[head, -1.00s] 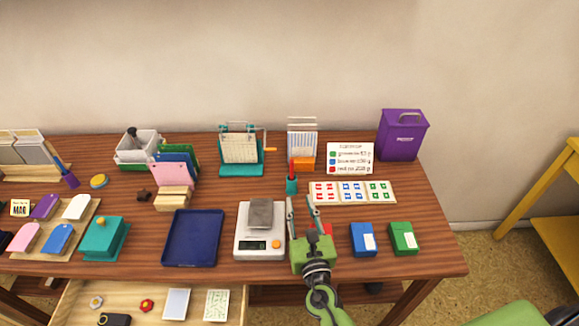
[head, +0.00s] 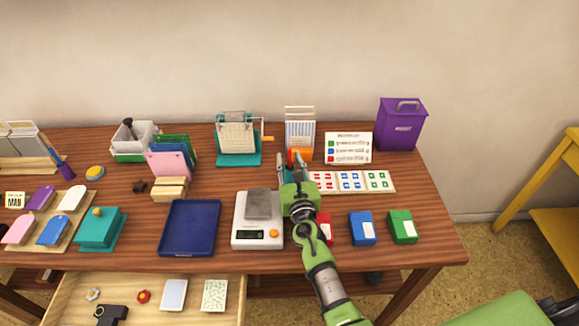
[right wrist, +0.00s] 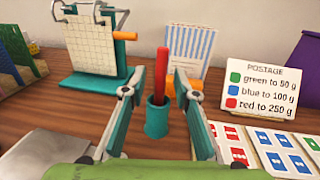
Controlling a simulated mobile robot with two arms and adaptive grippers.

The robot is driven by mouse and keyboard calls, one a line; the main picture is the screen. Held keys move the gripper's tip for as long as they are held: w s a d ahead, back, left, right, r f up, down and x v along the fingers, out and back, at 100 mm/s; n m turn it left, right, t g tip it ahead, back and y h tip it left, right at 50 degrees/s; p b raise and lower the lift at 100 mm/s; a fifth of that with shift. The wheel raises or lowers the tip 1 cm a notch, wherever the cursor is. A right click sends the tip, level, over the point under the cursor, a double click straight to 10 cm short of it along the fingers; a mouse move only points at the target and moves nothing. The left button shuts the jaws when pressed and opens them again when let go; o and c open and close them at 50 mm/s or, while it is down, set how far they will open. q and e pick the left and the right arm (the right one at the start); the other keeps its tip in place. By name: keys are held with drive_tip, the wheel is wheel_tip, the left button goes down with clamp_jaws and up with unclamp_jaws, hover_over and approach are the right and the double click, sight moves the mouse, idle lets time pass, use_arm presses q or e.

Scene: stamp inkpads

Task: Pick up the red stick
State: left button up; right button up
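The red stick (right wrist: 161,75) stands upright in a small teal cup (right wrist: 157,120) in the right wrist view. In the head view only a bit of the red stick (head: 290,157) shows past my gripper, and the cup is mostly hidden. My right gripper (right wrist: 160,86) is open, with one finger to each side of the stick and cup in the picture. No contact is visible. In the head view my right gripper (head: 292,167) reaches over the table from the front. My left gripper is not in view.
Behind the stick are a striped card rack (head: 300,128) and a teal stand with an orange handle (head: 238,145). A scale (head: 244,232) and red, blue (head: 362,228) and green boxes are nearer.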

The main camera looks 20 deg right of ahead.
drive_tip(key=shift+r, duration=0.1)
clamp_jaws()
wheel_tip(320, 180, up, 10)
drive_tip(key=p, duration=1)
idle(0.3)
